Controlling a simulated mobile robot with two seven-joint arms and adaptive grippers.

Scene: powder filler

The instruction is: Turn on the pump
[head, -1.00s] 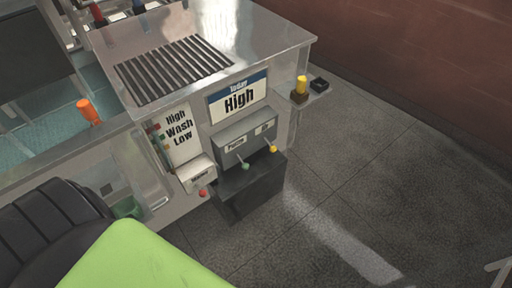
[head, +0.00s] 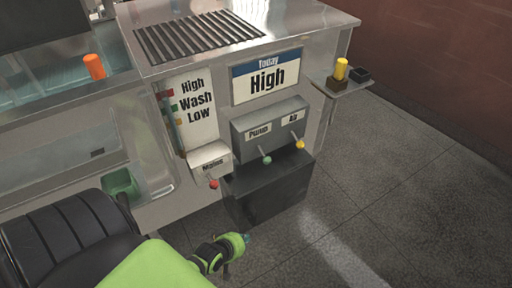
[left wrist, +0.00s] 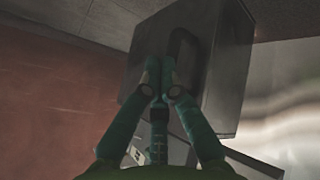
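The control box (head: 270,127) on the front of the metal machine has a label that looks like "Pump" above a lever with a green knob (head: 266,160). Beside it on the right is a lever with a yellow knob (head: 299,145), labelled "Air". Both levers stick out and downward. My left gripper (head: 244,239) is low in front of the dark block under the box, apart from the levers. In the left wrist view its fingertips (left wrist: 160,66) are together with nothing seen between them; a grey box shape is beyond. My right gripper is not in view.
A smaller white box with a red-knobbed lever (head: 213,184) is left of the pump lever. A dark block (head: 268,191) juts out below. A yellow button (head: 341,69) sits on the right side shelf. The floor at right is clear.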

